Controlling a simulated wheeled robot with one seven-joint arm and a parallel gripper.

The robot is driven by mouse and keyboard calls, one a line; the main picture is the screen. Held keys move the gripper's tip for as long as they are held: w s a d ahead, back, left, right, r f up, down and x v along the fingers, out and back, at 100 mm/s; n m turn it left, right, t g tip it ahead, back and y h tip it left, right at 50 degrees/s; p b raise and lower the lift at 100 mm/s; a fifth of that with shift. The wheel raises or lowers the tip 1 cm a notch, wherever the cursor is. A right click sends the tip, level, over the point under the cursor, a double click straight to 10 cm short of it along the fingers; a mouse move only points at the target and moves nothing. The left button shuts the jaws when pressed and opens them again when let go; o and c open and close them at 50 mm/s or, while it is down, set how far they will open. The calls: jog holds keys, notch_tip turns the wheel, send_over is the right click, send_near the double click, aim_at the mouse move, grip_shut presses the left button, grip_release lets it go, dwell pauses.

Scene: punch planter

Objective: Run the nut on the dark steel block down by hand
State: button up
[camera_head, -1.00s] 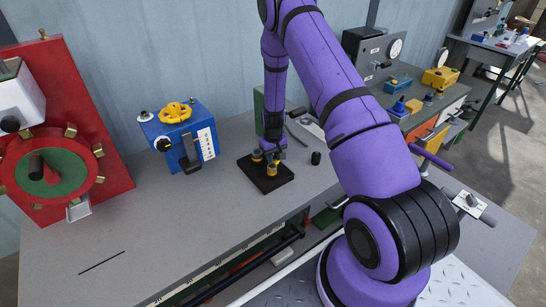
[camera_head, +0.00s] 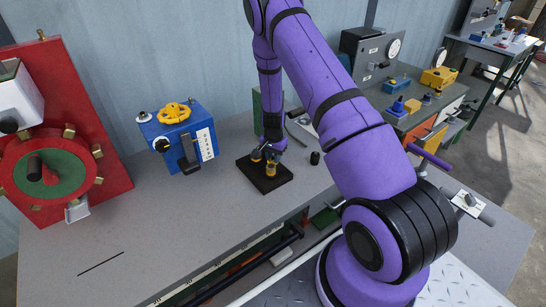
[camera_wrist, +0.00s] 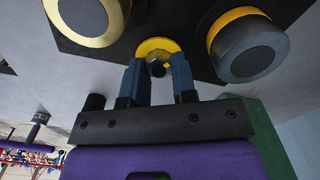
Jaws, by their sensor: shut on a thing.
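The dark steel block (camera_head: 249,176) lies flat on the grey bench, with yellow-ringed parts standing on it. My gripper (camera_head: 265,154) is over the block, pointing down. In the wrist view, my gripper (camera_wrist: 158,66) has its two blue-grey fingers shut on a small nut (camera_wrist: 158,68) with a yellow collar (camera_wrist: 158,45) at the block's face. Two larger round dark caps with yellow rings flank it, one at left (camera_wrist: 90,15) and one at right (camera_wrist: 248,48). The fingers hide the nut's sides, and its threads cannot be made out.
A blue box (camera_head: 185,143) with a yellow handwheel stands left of the block. A small black cylinder (camera_head: 315,158) stands close to its right. A red panel (camera_head: 110,175) with a green dial is at far left. The bench front is mostly clear.

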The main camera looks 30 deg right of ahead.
jog(key=m, duration=0.6)
jog(key=shift+s, duration=0.1)
jog(key=shift+m, duration=0.3)
dwell(0.3)
jog(key=o, duration=0.9)
notch_tip(320, 180, up, 11)
jog(key=shift+f, duration=0.1)
notch_tip(320, 180, up, 11)
jog(key=shift+f, duration=0.1)
dwell(0.6)
